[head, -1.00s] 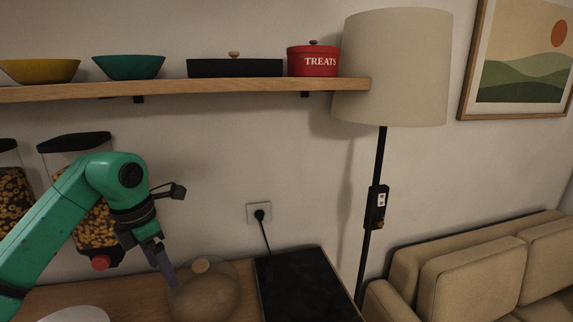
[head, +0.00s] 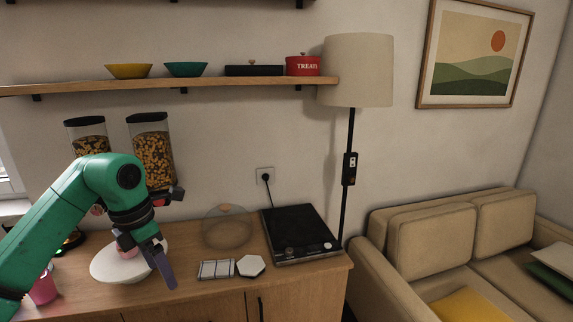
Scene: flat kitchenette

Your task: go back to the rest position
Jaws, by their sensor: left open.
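My left gripper (head: 163,266) hangs from the green arm that comes in from the left. Its fingers point down and are open, in front of the right side of a white round dish (head: 113,270) on the wooden counter. Something pink, partly hidden by the gripper, sits on the dish. I cannot tell whether the fingers touch anything. My right gripper is not in view.
A clear dome with a wooden knob (head: 228,232), a striped cloth (head: 216,269), a white hexagonal piece (head: 250,265) and a black hob (head: 300,232) are on the counter. A pink cup (head: 42,290) stands at left. Cereal dispensers (head: 152,155) hang behind the arm. A sofa (head: 430,240) stands at right.

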